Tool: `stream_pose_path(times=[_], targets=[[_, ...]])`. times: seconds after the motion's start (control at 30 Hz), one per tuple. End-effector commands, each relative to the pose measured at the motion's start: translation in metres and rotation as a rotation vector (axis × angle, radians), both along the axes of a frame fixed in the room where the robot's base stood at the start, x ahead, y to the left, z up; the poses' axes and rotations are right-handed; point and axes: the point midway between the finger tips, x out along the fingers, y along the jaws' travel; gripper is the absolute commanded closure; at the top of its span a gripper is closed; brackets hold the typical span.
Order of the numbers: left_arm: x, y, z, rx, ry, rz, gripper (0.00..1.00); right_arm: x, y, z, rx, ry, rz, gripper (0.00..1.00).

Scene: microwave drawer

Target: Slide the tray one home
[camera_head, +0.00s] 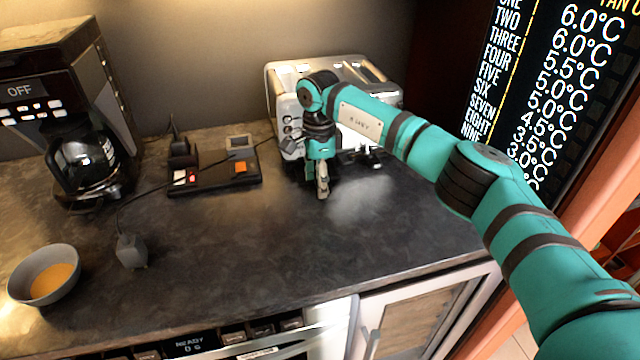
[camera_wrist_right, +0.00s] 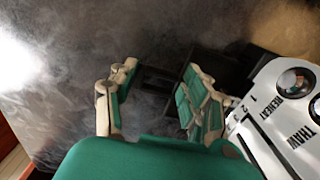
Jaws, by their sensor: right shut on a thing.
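My right gripper (camera_head: 322,188) points down in front of the silver toaster (camera_head: 290,92), close over the counter. In the right wrist view the gripper (camera_wrist_right: 150,92) has its two fingers on either side of a small dark piece (camera_wrist_right: 158,80) and is shut on it. This piece is beside the toaster (camera_wrist_right: 285,125), by a darker block partly hidden behind a finger. I cannot tell for sure whether it is the toaster's tray or its lever. No tray is clearly seen in the head view; my arm hides part of the toaster front. My left gripper is out of view.
A coffee maker (camera_head: 62,95) stands at the back left. A black device with an orange button (camera_head: 215,172) and a cable lies left of my gripper. A bowl (camera_head: 44,277) and a grey plug (camera_head: 131,250) are front left. Appliance fronts (camera_head: 190,343) lie below the counter edge.

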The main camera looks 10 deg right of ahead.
Motion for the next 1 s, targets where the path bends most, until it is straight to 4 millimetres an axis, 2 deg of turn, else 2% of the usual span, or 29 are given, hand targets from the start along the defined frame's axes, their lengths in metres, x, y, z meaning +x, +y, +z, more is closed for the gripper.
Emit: stream_pose_path(times=[0.47,0.87,0.9,1.0], targets=[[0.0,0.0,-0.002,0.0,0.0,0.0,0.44,0.003,0.0,0.0,0.0,-0.001,-0.001,1.0],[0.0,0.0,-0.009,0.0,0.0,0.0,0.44,0.019,0.001,0.0,0.001,-0.002,-0.002,1.0],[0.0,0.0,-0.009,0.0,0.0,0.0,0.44,0.02,0.001,0.001,0.001,-0.003,-0.001,0.52],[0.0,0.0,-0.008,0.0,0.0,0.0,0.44,0.02,0.001,0.002,0.001,-0.005,-0.001,0.38]])
